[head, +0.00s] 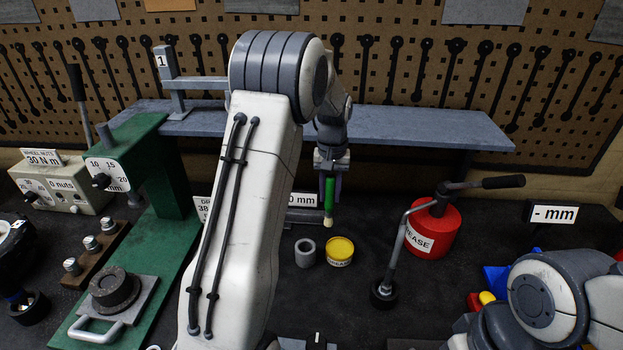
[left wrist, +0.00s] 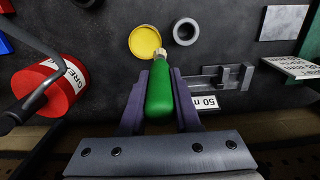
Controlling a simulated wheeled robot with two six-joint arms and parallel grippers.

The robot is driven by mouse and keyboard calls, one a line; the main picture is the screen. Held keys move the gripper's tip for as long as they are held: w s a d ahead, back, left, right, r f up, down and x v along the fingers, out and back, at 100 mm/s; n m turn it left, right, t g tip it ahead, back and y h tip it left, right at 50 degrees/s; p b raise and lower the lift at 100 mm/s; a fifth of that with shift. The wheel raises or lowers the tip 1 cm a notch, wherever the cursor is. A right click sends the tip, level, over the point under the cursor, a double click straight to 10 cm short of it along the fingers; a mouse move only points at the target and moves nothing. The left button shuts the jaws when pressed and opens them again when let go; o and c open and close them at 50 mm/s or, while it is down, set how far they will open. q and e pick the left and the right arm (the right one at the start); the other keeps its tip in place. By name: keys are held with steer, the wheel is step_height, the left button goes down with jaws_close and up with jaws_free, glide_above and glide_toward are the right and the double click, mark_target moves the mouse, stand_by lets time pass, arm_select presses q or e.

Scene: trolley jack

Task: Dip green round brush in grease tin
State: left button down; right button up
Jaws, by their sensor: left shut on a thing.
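My left gripper (head: 331,184) is shut on the green round brush (head: 329,196). In the head view the brush hangs upright, handle up, with its pale bristle tip pointing down. The grease tin (head: 340,251) is a small yellow tin on the dark bench, below and slightly right of the brush tip. In the left wrist view the fingers (left wrist: 160,98) clasp the green handle (left wrist: 160,95), and the tip shows close to the edge of the yellow tin (left wrist: 145,42). I cannot tell how high the tip is above the tin. My right gripper is not seen.
A grey ring (head: 305,252) stands just left of the tin. A red grease can (head: 433,230) with a lever and hose stands to the right. A blue-grey shelf (head: 420,128) runs behind. A green press (head: 150,190) stands at the left.

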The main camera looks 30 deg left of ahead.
arm_select(q)
steer(key=w+d+f+b, duration=0.1)
steer(key=d+f+b, duration=0.2)
steer(key=f, duration=0.6)
steer(key=shift+w+d, duration=0.25)
steer(key=shift+w, duration=0.05)
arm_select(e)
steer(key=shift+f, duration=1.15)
arm_select(q)
steer(key=shift+f+b, duration=0.5)
steer(key=shift+f, duration=0.05)
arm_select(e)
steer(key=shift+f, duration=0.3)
arm_select(q)
steer(key=shift+f, duration=0.1)
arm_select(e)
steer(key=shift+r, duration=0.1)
arm_select(q)
step_height(320, 180, up, 7)
steer(key=p, duration=0.5)
steer(key=shift+p, duration=0.4)
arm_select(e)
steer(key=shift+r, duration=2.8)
